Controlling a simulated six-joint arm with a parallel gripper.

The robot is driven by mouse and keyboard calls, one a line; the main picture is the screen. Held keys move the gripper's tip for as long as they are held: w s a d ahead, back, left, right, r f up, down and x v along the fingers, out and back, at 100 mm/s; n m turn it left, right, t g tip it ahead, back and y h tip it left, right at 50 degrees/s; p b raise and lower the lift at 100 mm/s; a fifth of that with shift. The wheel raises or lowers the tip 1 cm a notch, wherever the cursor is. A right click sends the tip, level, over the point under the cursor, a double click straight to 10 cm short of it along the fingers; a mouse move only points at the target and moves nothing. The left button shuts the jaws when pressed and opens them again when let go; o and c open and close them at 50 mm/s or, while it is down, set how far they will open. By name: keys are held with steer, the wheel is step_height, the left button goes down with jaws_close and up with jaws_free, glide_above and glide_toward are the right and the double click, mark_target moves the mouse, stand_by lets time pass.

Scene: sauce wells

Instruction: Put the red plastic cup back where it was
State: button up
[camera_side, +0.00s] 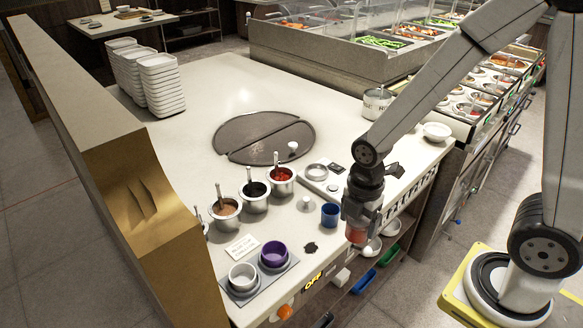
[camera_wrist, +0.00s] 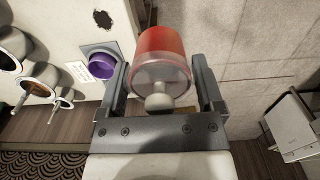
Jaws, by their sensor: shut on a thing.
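The red plastic cup (camera_side: 356,236) is in my gripper (camera_side: 362,212), low at the front edge of the counter in the side view. In the wrist view the red cup (camera_wrist: 162,45) sits between the two fingers of my gripper (camera_wrist: 163,82), with a pale grey part and a round knob towards me. I cannot tell from these views whether the cup touches the counter. A grey tray (camera_side: 240,297) at the front left holds a white cup (camera_side: 243,278) and a purple cup (camera_side: 273,255). A blue cup (camera_side: 330,214) stands apart on the counter, left of my gripper.
Several metal sauce pots (camera_side: 225,217) with ladles stand behind the tray. A small card (camera_side: 241,247) and a dark stain (camera_side: 310,248) lie on the counter. A metal ring (camera_side: 316,171) is near a round dark plate (camera_side: 263,138). Open shelves are below the front edge.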

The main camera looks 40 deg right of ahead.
steer(key=shift+w+a+f, duration=0.15)
steer(key=shift+w+f, duration=1.35)
steer(key=shift+w, duration=0.7)
steer(key=shift+w+a+f, duration=0.1)
steer(key=shift+w+f, duration=1.45)
steer(key=shift+w, duration=0.6)
steer(key=shift+w+a+f, duration=0.15)
steer(key=shift+w+f, duration=1.35)
steer(key=shift+w, duration=0.7)
steer(key=shift+w+f, duration=0.15)
steer(key=shift+f, duration=0.05)
steer(key=shift+w+f, duration=0.15)
steer(key=shift+f, duration=1.5)
steer(key=shift+f, duration=0.15)
steer(key=o, duration=1)
steer(key=shift+c, duration=0.2)
